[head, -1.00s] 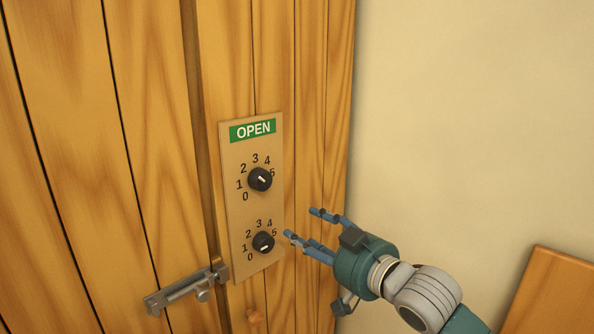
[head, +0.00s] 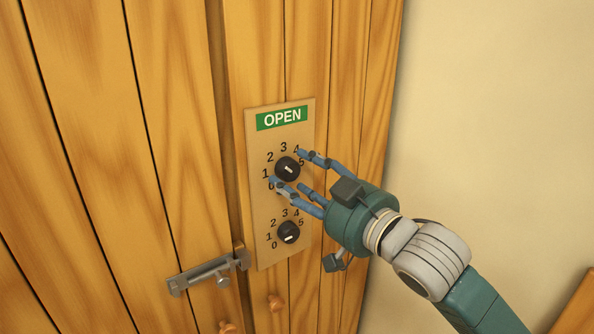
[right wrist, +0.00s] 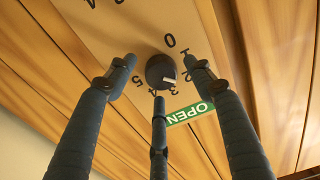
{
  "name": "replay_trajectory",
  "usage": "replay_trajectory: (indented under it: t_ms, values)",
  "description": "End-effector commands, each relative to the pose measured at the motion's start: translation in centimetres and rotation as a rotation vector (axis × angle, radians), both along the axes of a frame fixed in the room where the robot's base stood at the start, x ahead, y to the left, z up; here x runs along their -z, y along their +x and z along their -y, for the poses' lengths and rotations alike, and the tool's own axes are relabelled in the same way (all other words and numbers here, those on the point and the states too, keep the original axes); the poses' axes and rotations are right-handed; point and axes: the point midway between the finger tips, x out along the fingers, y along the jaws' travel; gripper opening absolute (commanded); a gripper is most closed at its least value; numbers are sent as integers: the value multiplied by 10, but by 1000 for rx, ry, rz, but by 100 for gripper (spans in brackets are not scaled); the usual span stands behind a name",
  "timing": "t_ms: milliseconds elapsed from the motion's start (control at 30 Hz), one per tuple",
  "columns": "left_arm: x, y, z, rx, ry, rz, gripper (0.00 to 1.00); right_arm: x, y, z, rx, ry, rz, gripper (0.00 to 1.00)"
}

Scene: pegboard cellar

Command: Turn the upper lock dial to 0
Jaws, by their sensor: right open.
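The upper lock dial (head: 287,168) is a round black knob with a white mark, on a tan panel (head: 257,225) under a green OPEN sign. In the right wrist view the upper dial (right wrist: 160,71) sits among my three fingers, and its mark appears to point near 2. Numbers 0 to 5 run around it; fingers partly cover some. My right gripper (head: 287,170) is open, its fingertips spread around the upper dial with gaps showing beside it. The lower dial (head: 289,232) is uncovered below the gripper. My left gripper is not in view.
A metal sliding bolt (head: 208,272) is at the panel's lower left. A small wooden knob (head: 275,303) is below the panel. A plain beige wall (head: 500,110) is to the right.

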Motion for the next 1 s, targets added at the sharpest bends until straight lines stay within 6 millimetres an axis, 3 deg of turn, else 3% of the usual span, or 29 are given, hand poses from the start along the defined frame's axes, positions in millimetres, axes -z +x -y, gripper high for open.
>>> replay_trajectory:
  t_ms: [133, 367, 400, 600, 633, 1000]
  values:
    - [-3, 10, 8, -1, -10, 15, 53, 0, 6, -5, 0, 0, 0, 53]
    - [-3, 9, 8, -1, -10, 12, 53, 1, 7, -5, 0, -1, -1, 53]
    - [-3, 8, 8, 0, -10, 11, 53, 1, 7, -5, 0, 0, 0, 51]
    - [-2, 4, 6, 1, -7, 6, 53, 1, 7, -5, 0, -1, -1, 11]
    - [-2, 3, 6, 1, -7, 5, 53, 1, 7, -5, 0, -1, -1, 8]
    - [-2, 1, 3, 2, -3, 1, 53, 3, 7, -5, -1, -5, -2, 8]
